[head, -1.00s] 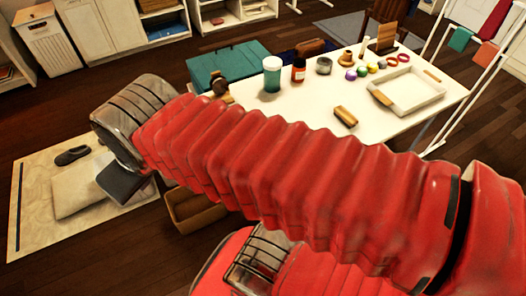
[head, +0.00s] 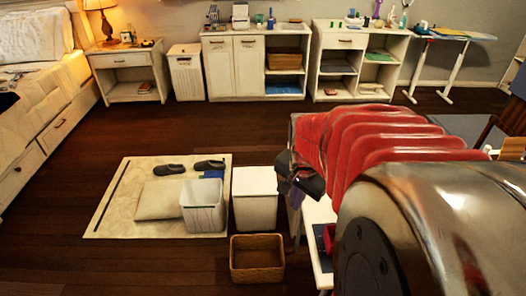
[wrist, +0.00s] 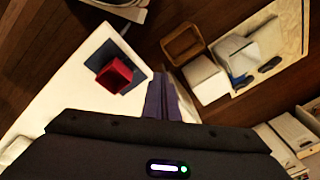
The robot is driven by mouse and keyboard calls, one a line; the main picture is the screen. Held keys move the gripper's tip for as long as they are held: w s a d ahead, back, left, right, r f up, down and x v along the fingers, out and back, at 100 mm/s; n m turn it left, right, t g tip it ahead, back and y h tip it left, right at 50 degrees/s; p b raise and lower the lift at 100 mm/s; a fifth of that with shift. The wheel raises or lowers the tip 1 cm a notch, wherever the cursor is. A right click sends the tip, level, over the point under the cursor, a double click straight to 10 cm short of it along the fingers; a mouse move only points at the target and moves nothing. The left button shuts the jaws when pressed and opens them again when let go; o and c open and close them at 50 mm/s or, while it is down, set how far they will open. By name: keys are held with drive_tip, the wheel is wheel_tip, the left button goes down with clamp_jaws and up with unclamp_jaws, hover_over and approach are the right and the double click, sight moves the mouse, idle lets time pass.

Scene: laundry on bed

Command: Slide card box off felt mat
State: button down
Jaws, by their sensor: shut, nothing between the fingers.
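A red box, which I take as the card box (wrist: 115,76), sits on a dark blue felt mat (wrist: 133,84) on the white table in the wrist view. Part of a red thing, likely the same box (head: 329,237), shows at the table edge in the head view, mostly hidden by my arm. My gripper (wrist: 168,95) is shut and empty, with its fingers to the right of the box and apart from it in the wrist view. In the head view my gripper (head: 291,195) is near the table's far left corner.
The white table (wrist: 72,95) has bare surface around the mat. Beyond its edge stand a woven basket (head: 257,252), a white lidded bin (head: 255,204) and a pale open bin (head: 203,210) on the floor. A rug (head: 112,215) holds a cushion and slippers.

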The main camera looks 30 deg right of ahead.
drive_tip(key=s+d+f+m, duration=0.3)
drive_tip(key=d+f+m, duration=0.1)
drive_tip(key=d, duration=0.2)
drive_tip(key=s+d+f+m+g+y, duration=0.1)
drive_tip(key=s+d+f+m, duration=0.2)
drive_tip(key=d+f+m, duration=0.2)
drive_tip(key=shift+s+d+g, duration=0.25)
drive_tip(key=shift+d+g, duration=0.05)
drive_tip(key=shift+d, duration=0.15)
wheel_tip(320, 180, down, 10)
drive_tip(key=shift+a+f, duration=0.1)
drive_tip(key=shift+f, duration=0.05)
drive_tip(key=shift+s+d, duration=0.3)
drive_tip(key=shift+d, duration=0.25)
drive_tip(key=shift+s+d, duration=0.3)
drive_tip(key=shift+d, duration=0.25)
drive_tip(key=shift+s+d+r, duration=0.2)
drive_tip(key=shift+s+d, duration=0.2)
drive_tip(key=shift+d, duration=0.3)
drive_tip(key=s+d, duration=0.3)
drive_tip(key=d, duration=0.3)
drive_tip(key=s+d, duration=0.4)
drive_tip(key=d, duration=0.2)
drive_tip(key=s+d, duration=0.4)
drive_tip(key=d, duration=0.2)
drive_tip(key=shift+s+d, duration=0.1)
drive_tip(key=shift+d, duration=0.3)
drive_tip(key=shift+a, duration=0.1)
